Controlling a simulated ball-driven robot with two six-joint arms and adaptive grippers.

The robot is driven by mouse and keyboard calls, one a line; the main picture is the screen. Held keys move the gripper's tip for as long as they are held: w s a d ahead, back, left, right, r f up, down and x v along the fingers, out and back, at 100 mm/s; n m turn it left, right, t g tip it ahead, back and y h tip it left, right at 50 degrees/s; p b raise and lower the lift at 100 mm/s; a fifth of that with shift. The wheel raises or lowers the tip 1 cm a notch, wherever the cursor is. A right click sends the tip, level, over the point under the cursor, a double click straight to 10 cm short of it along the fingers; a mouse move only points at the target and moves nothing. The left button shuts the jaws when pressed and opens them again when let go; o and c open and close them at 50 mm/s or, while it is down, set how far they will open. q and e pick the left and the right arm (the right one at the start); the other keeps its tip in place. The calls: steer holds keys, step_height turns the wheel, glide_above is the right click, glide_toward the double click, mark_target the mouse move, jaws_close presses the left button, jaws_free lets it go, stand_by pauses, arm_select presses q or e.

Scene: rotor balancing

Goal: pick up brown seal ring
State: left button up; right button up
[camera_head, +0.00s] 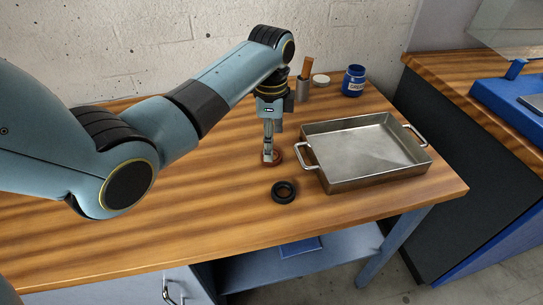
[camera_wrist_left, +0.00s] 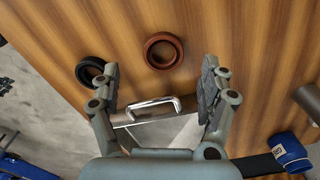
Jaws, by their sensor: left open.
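The brown seal ring (camera_wrist_left: 163,50) lies flat on the wooden table, ahead of the fingertips in the left wrist view. In the head view the brown seal ring (camera_head: 275,157) is partly hidden behind my left gripper. My left gripper (camera_head: 268,150) points down over it. In the wrist view my left gripper (camera_wrist_left: 160,80) is open, with its fingers apart and nothing between them. The ring appears roughly centred between the fingers, a little beyond their tips. My right gripper is not in view.
A black ring (camera_head: 283,192) lies on the table (camera_head: 200,225) nearer the front. A metal tray (camera_head: 375,180) with handles stands to the right. The table's front is clear.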

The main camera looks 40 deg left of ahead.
arm_select(q)
steer(key=f, duration=0.4)
steer(key=shift+w+a, duration=0.1)
steer(key=shift+w, duration=0.1)
steer(key=shift+f, duration=0.35)
steer(key=shift+c, duration=1.3)
steer(key=c, duration=0.7)
steer(key=shift+c, duration=0.4)
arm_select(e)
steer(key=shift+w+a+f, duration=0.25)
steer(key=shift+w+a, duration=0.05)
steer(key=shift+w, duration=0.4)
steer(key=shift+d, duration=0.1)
